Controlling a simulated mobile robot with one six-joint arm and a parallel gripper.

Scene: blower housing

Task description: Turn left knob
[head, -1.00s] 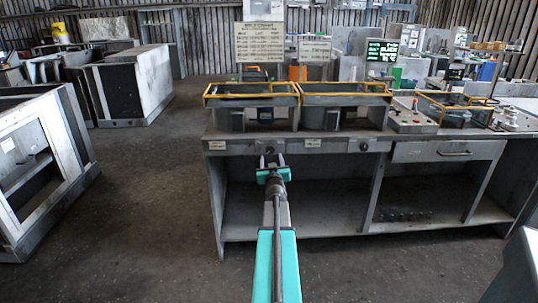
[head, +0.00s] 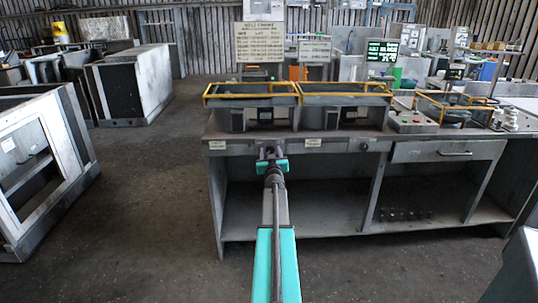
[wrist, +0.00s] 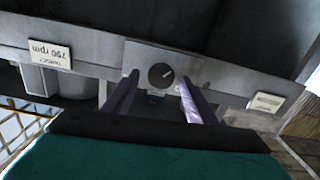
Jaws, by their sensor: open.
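The left knob (wrist: 161,76) is a dark round dial with a light pointer mark, set on a grey plate on the bench front. In the wrist view its pointer slants to the upper right. My gripper (wrist: 158,86) is open, with one purple finger on each side below the knob in the picture. I cannot tell whether the fingers touch it. In the head view my gripper (head: 270,152) is at the bench's front panel and hides the left knob. A second dark knob (head: 364,146) sits farther right on the panel.
A label reading "TARGET 790 rpm" (wrist: 50,55) appears upside down in the wrist view. Yellow-railed housings (head: 251,90) stand on the bench (head: 430,133). A drawer (head: 449,151) is at right. The floor (head: 150,200) to the left is clear.

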